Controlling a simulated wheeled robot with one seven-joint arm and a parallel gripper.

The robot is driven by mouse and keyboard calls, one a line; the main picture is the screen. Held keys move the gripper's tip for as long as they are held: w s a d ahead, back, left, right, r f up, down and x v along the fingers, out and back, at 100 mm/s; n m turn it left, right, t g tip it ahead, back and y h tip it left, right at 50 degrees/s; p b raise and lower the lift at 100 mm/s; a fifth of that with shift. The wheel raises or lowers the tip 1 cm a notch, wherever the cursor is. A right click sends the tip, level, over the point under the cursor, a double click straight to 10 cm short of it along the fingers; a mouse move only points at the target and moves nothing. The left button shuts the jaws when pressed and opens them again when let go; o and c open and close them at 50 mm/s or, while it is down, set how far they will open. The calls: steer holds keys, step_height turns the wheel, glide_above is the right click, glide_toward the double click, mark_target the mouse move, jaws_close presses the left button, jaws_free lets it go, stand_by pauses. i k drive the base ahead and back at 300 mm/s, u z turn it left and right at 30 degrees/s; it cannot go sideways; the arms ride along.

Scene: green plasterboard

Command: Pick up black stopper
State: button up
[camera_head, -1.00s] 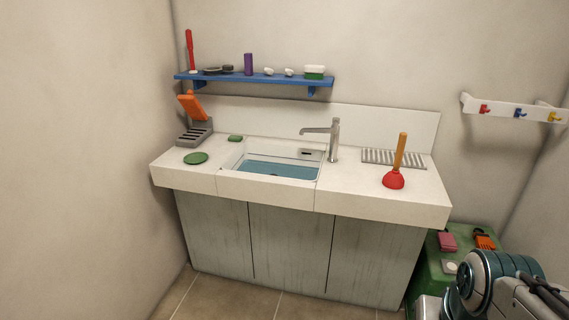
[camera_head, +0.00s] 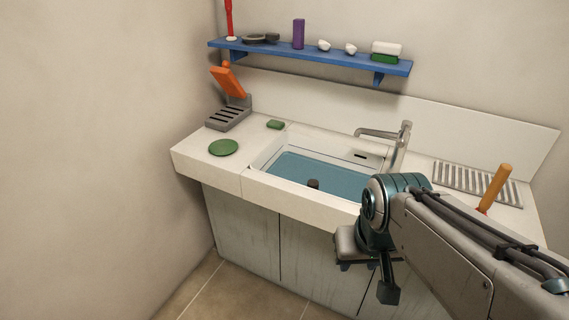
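A small dark, upright cylinder that looks like the black stopper (camera_head: 313,184) stands in the blue water of the sink (camera_head: 258,177), near its front wall. Two low dark round items (camera_head: 260,38) also lie on the blue shelf; I cannot tell exactly what they are. My gripper (camera_head: 370,275) hangs at the front of the counter, right of the dark cylinder and apart from it. Its fingers are too unclear to tell whether they are open. My arm hides the sink's right front corner.
A metal faucet (camera_head: 386,133) rises behind the sink. A plunger (camera_head: 496,188) stands at right, partly hidden by my arm. A green disc (camera_head: 223,147), a green block (camera_head: 275,124) and a grey slotted rack (camera_head: 228,117) are on the left counter. The blue shelf (camera_head: 330,60) hangs above.

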mark_target(314, 184)
steer(key=u, duration=0.5)
steer(key=k, duration=0.6)
steer(key=u, duration=0.8)
steer(key=i, duration=0.95)
steer(key=z, duration=0.4)
steer(key=i, duration=0.9)
steer(key=z, duration=1.3)
steer(key=i, duration=0.5)
steer(key=z, duration=0.6)
